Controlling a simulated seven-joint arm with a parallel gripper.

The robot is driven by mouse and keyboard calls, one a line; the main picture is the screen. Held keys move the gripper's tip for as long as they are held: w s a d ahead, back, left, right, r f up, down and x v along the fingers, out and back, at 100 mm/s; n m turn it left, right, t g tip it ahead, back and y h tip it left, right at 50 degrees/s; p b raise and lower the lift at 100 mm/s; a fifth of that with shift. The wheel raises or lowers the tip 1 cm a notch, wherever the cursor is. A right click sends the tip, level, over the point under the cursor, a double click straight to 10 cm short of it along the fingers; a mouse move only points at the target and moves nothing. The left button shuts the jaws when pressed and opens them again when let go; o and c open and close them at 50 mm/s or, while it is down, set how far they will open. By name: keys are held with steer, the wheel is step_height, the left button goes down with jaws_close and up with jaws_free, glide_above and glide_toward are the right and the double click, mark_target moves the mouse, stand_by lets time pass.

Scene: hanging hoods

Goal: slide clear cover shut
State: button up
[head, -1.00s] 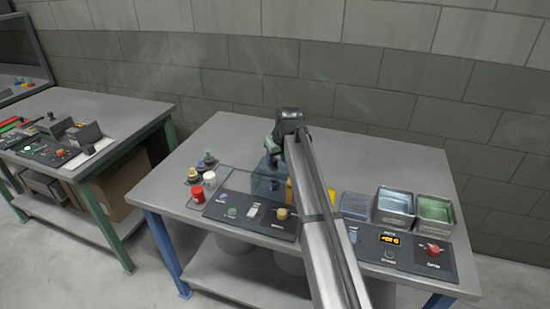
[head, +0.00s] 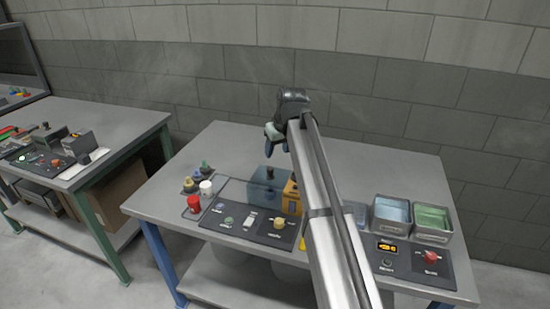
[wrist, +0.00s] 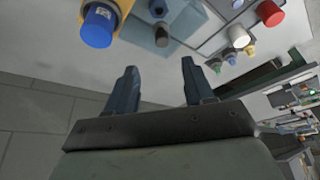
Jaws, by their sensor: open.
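A clear, bluish cover (head: 262,186) stands on the table behind the left control panel, with a dark knob on it. It also shows in the wrist view (wrist: 185,18), with the dark knob (wrist: 162,38) near its edge. My gripper (head: 275,140) is above and behind the cover in the head view, apart from it. In the wrist view my gripper (wrist: 159,82) has its two blue fingers spread with nothing between them. The left control panel (head: 238,225) has a yellow knob, a green button and a white switch. I cannot tell how far the cover lies over it.
A yellow box (head: 292,194) stands right of the cover, partly behind my arm; its blue cap (wrist: 97,25) shows in the wrist view. Red (head: 194,203) and white (head: 206,188) cylinders stand left. Two metal bins (head: 391,213) are at right. The table's back is clear.

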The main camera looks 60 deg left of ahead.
steer(key=shift+v, duration=1.7)
steer(key=shift+f, duration=0.1)
